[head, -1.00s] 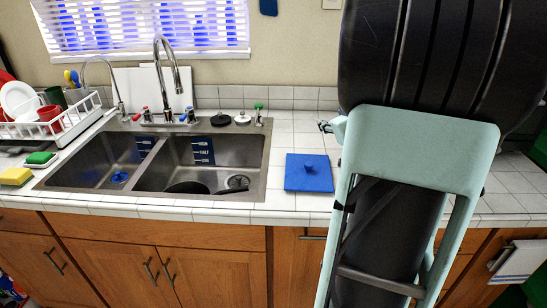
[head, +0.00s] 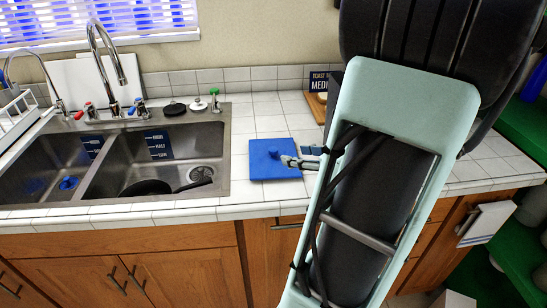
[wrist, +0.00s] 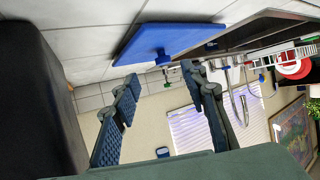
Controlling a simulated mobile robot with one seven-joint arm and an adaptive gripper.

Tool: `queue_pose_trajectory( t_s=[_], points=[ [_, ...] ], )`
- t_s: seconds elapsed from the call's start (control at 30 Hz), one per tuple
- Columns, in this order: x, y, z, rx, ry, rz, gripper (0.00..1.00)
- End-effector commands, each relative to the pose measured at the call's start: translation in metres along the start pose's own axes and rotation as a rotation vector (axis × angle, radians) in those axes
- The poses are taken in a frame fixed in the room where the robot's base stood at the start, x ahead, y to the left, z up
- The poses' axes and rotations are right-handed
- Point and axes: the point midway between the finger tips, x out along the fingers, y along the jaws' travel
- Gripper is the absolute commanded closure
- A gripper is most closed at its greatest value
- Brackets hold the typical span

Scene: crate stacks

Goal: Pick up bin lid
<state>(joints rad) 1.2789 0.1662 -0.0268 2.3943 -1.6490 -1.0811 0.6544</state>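The bin lid (head: 262,172) is a flat blue square with a small knob on top. It lies on the white tiled counter just right of the sink. My gripper (head: 296,157) is at the lid's right side, its fingertips over the lid's right part and pointing toward the knob. In the wrist view the lid (wrist: 185,35) is ahead of my gripper (wrist: 161,74). The two fingers are spread apart with nothing between the pads, and the knob is just beyond the fingertips, roughly between them.
The double steel sink (head: 222,178) is left of the lid, with a dark pan inside. A tall faucet (head: 107,60) stands behind it. A wooden board (head: 317,106) with a dark sign stands at the back, partly behind my arm.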

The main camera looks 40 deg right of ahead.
Motion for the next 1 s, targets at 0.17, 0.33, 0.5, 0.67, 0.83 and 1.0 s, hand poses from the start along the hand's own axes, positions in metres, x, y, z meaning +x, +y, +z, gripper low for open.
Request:
queue_pose_trajectory(
  t_s=[0.17,0.33,0.5,0.67,0.83,1.0],
  points=[
    [0.030,-0.001,0.001,0.000,0.000,-0.002,0.60],
    [0.041,-0.001,-0.001,-0.001,0.001,0.000,0.60],
    [0.065,-0.004,-0.004,-0.003,0.000,-0.001,0.60],
    [0.085,-0.004,-0.006,-0.001,0.001,0.000,0.60],
    [0.091,-0.004,-0.007,-0.001,0.000,0.001,0.60],
    [0.090,-0.004,-0.007,-0.001,0.000,0.002,0.63]
  ],
)
